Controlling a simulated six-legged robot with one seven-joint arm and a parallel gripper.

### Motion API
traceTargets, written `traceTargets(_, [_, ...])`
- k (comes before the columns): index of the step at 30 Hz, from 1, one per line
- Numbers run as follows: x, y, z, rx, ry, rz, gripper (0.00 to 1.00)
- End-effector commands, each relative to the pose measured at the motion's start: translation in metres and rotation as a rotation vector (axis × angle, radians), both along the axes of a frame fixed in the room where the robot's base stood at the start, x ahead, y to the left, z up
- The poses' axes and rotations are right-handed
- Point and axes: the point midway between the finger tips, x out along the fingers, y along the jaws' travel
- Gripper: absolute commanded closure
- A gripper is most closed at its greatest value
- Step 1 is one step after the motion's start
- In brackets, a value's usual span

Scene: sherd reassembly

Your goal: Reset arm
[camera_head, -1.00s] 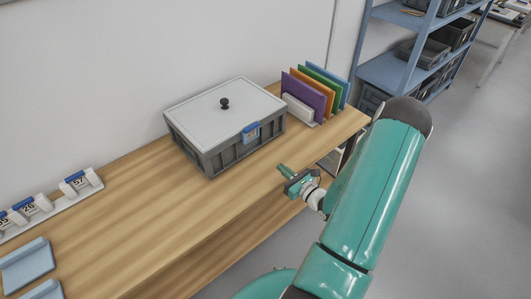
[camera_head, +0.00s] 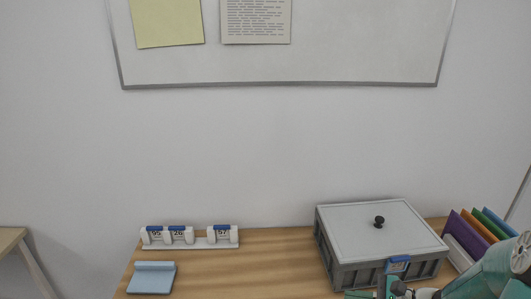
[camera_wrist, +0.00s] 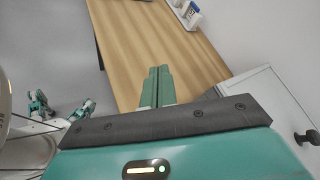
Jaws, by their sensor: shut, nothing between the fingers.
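My gripper (camera_wrist: 158,86) shows in the wrist view with its two green fingers together and nothing between them, over the wooden table (camera_wrist: 135,30). In the head view my arm is at the bottom right corner, in front of the grey lidded box (camera_head: 345,277). The fingertips are hard to make out there. The box's pale lid (camera_head: 370,230) with its black knob is on. The lid's edge and knob also show at the right of the wrist view (camera_wrist: 275,105).
A white rack (camera_head: 190,245) with several numbered tags stands at the back left of the table. A light blue holder (camera_head: 151,278) lies in front of it. Coloured folders (camera_head: 478,230) stand right of the box. The table between rack and box is clear. A whiteboard (camera_head: 330,50) hangs above.

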Motion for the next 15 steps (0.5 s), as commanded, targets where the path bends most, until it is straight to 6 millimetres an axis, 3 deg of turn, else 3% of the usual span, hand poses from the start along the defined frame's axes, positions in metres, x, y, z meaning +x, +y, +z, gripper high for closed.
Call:
traceTargets(1, [-0.006, 0.015, 0.011, -0.076, -0.014, 0.081, 1.00])
traceTargets(6, [-0.034, 0.051, 0.034, -0.322, -0.056, 0.326, 1.00])
traceTargets(15, [-0.082, 0.080, 0.075, -0.776, -0.195, 0.681, 1.00])
